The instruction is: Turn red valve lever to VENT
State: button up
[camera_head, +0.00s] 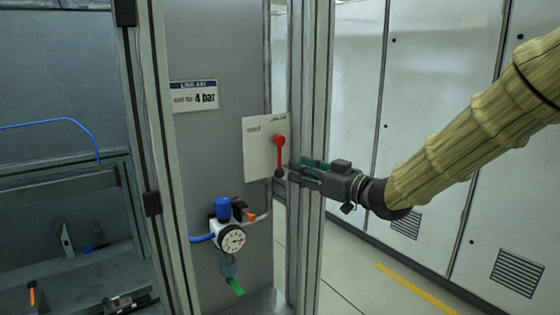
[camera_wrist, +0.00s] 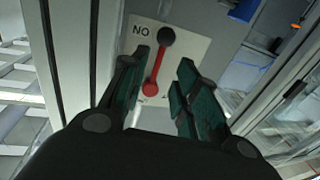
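The red valve lever (camera_head: 280,155) is on a pale plate (camera_head: 258,146) on the grey panel. In the head view its red round end is at the top and its black knob (camera_head: 279,173) hangs at the bottom. My gripper (camera_head: 292,172) is just right of the knob, at about its height. In the wrist view the open fingers (camera_wrist: 163,60) stand on either side of the lever (camera_wrist: 156,68), with nothing gripped. The black knob (camera_wrist: 166,35) shows beyond the fingertips; contact cannot be told. Plate lettering is partly hidden, and I cannot read VENT.
A gauge (camera_head: 229,238) with a blue-topped regulator (camera_head: 223,208) sits below and left of the lever. A "4 bar" sign (camera_head: 194,96) is above left. A metal frame post (camera_head: 309,240) stands close to my gripper. Grey cabinets (camera_head: 440,60) fill the right.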

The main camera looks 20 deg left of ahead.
aim_at(280, 168)
jog(key=p+x, duration=0.2)
jog(key=x, duration=0.6)
jog(key=shift+a+p, duration=0.15)
jog(key=shift+p, duration=0.25)
grip_shut()
